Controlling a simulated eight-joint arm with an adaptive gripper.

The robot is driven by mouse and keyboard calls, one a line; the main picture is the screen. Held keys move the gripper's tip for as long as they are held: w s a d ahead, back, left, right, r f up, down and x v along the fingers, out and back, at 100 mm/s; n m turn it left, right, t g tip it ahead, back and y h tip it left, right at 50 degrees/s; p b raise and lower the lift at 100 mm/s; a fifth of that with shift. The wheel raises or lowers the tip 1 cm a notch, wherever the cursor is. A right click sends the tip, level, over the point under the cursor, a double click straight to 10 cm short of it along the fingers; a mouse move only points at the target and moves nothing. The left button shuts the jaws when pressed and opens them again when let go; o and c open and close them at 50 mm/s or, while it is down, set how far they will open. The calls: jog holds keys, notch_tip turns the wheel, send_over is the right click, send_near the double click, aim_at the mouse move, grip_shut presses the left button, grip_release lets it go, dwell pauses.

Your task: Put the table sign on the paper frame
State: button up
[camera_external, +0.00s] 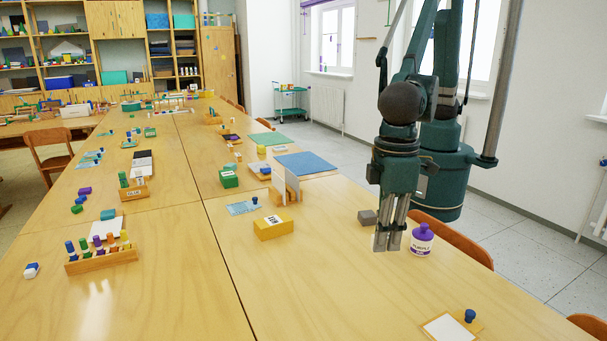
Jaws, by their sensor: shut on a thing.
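My gripper (390,246) points straight down over the right-hand table, with its fingers close together. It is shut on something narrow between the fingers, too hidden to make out. A small board with a white sheet and a blue knob, which looks like the paper frame (447,329), lies at the near right edge, partly cut off by the picture. White upright cards in a wooden base (287,186) stand left of my gripper; I cannot tell whether these are the table sign. A yellow block with a label (274,228) lies in front of them.
A grey block (367,217) shows just left of my fingers; whether they touch is unclear. A purple-capped bottle (421,240) stands close on their right. A blue mat (307,164) and green block (229,177) lie farther back. The table's near middle is clear.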

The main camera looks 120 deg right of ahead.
jog(key=s+a+n, duration=0.2)
jog(key=a, duration=0.7)
jog(key=s+a+n, duration=0.2)
jog(key=s+a, duration=0.1)
jog(key=a, duration=0.6)
jog(key=shift+a+f, duration=0.15)
jog(key=shift+a, duration=0.25)
jog(key=shift+s, duration=0.15)
jog(key=b, duration=0.1)
send_over(454, 330)
jog(key=shift+f, duration=3.15)
jog(key=shift+s+f+b, duration=0.1)
jog(key=shift+f+b, duration=0.3)
jog(key=shift+f, duration=1.45)
jog(key=shift+f, duration=0.15)
jog(key=o, duration=0.7)
jog(key=shift+c, duration=0.2)
jog(key=shift+o, duration=0.3)
